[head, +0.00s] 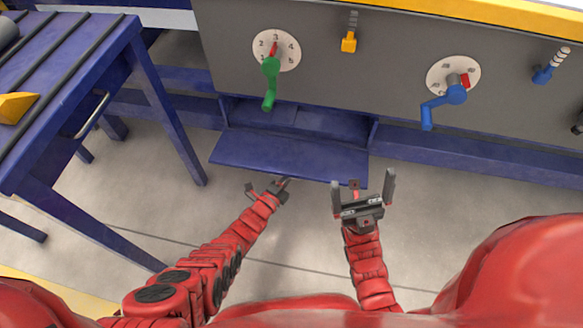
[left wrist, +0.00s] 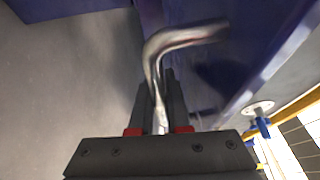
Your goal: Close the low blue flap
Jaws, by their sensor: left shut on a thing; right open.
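The low blue flap (head: 290,158) hangs open below the grey panel, tilted outward, with the dark blue recess (head: 297,118) visible behind it. My left gripper (head: 282,186) is at the flap's front edge. In the left wrist view its fingers (left wrist: 160,105) are shut on a bent metal handle (left wrist: 182,38) beside a blue surface (left wrist: 225,75). The handle itself is hard to make out in the head view. My right gripper (head: 363,190) is open and empty, just in front of the flap's right corner, apart from it.
The grey panel (head: 350,75) above carries a green crank (head: 270,82), a blue crank (head: 445,103) and a yellow-orange knob (head: 348,42). A blue table (head: 130,45) with a yellow block (head: 14,106) stands at the left. The floor (head: 450,190) in front is clear.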

